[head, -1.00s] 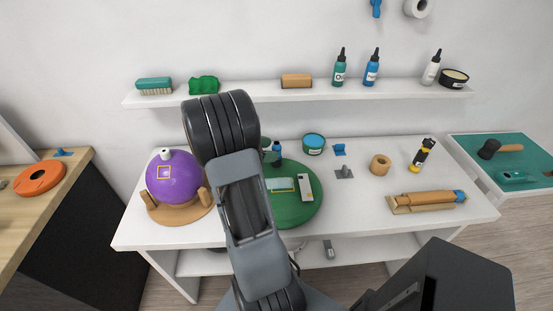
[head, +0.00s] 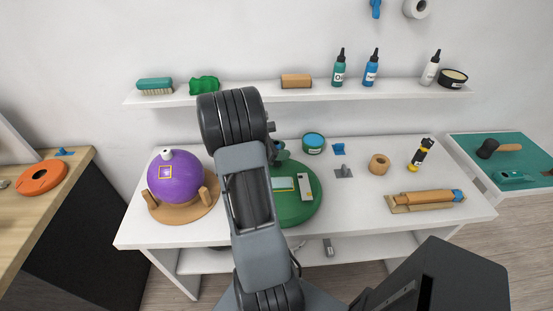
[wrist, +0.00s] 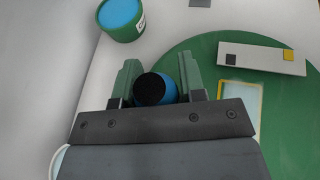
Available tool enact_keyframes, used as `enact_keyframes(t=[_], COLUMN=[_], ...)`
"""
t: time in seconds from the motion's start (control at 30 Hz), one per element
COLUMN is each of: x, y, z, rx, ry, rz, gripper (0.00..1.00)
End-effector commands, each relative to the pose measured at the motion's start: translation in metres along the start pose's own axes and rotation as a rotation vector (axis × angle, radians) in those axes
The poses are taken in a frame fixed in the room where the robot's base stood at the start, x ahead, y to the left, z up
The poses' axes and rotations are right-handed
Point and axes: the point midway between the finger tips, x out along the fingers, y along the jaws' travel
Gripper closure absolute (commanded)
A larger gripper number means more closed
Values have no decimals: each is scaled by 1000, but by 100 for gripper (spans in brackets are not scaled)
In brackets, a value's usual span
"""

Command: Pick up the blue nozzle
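A blue round piece with a black top (wrist: 150,89), which looks like the blue nozzle, stands between my gripper's two green fingers in the wrist view. In the head view my arm and gripper cover it. My gripper (wrist: 160,72) is open around it, one finger on each side. The fingers look very near its sides, and I cannot tell whether they touch. My gripper (head: 280,152) shows only in part in the head view, at the back edge of the green round board (head: 307,212).
A green tub with a blue lid (head: 313,143) stands behind to the right. Two flat pieces lie on the board. A purple ball (head: 176,182) on a wooden stand is left. The shelf (head: 220,97) with bottles runs above. The table's middle right has free room.

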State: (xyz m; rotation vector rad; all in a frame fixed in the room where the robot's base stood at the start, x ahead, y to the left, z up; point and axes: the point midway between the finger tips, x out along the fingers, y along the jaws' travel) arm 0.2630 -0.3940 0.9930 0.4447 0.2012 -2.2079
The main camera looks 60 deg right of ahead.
Motion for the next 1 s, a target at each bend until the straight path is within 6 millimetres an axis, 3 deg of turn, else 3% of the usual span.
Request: enact_keyframes(t=[0.33,0.67,0.87,1.0], x=[0,-3,-12,-33], y=[0,0,1,-16], z=[0,6,29,47], rx=[0,3,7,6], ry=[0,-1,0,0], rz=[0,1,3,4], gripper=[95,95,95,95])
